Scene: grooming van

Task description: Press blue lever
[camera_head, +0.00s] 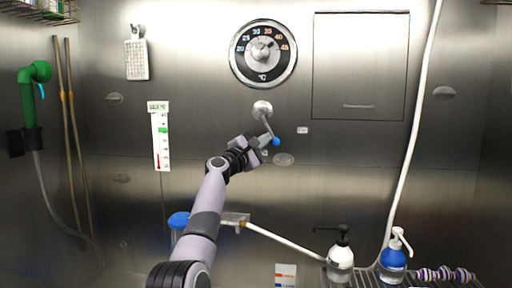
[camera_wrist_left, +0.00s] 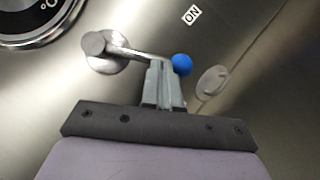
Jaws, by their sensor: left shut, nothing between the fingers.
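The blue lever is a metal arm on a round wall mount, with a blue ball (camera_head: 276,142) at its lower right end. In the left wrist view the ball (camera_wrist_left: 182,64) sits just right of the fingertips, and the lever arm (camera_wrist_left: 132,51) runs from its mount at the upper left to behind them. My left gripper (camera_head: 264,141) is shut and empty, its tips at the lever beside the ball; it also shows in the left wrist view (camera_wrist_left: 160,66). I cannot tell whether the tips touch the lever. My right gripper is not in view.
A round temperature dial (camera_head: 263,53) is on the metal wall above the lever. An "ON" label (camera_head: 302,130) and an oval knob (camera_head: 284,159) are close by. Pump bottles (camera_head: 340,262) stand on a rack at the lower right. A green nozzle (camera_head: 29,100) hangs at left.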

